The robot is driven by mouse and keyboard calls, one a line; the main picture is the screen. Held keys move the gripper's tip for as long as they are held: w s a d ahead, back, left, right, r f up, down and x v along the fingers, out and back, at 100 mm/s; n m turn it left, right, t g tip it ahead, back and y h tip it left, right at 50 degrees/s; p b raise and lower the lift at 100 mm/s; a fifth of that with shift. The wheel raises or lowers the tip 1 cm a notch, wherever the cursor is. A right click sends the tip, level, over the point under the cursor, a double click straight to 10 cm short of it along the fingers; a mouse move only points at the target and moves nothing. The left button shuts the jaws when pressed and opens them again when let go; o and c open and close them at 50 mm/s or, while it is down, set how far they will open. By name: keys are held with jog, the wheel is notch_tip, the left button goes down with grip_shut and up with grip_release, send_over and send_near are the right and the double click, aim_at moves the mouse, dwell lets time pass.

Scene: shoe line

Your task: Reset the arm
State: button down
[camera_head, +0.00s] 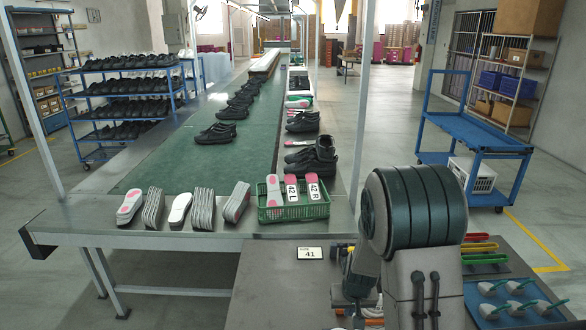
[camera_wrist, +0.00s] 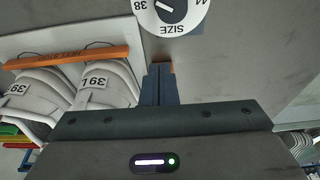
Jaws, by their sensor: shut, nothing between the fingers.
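My gripper (camera_wrist: 159,84) shows in the wrist view with its two dark fingers together and nothing between them. The fingertips are near a white size dial (camera_wrist: 180,26), which appears upside down with 38 and 44 on its rim. In the head view my arm fills the right foreground, bent over the dark near table (camera_head: 275,285).
A green basket (camera_head: 293,213) sits on the conveyor table's near edge. A blue cart (camera_head: 470,145) stands right; open floor lies between.

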jog(key=shift+w, duration=0.35)
jog(key=shift+s, duration=0.15)
dwell(0.3)
jog(key=w+p+v, duration=0.1)
jog(key=p+v, duration=0.5)
jog(key=v, duration=0.3)
jog(key=shift+r, duration=0.2)
dwell(0.6)
jog(key=s+r+t, duration=0.1)
jog(key=s+r, duration=1.9)
jog(key=s, duration=0.2)
jog(key=shift+s, duration=0.3)
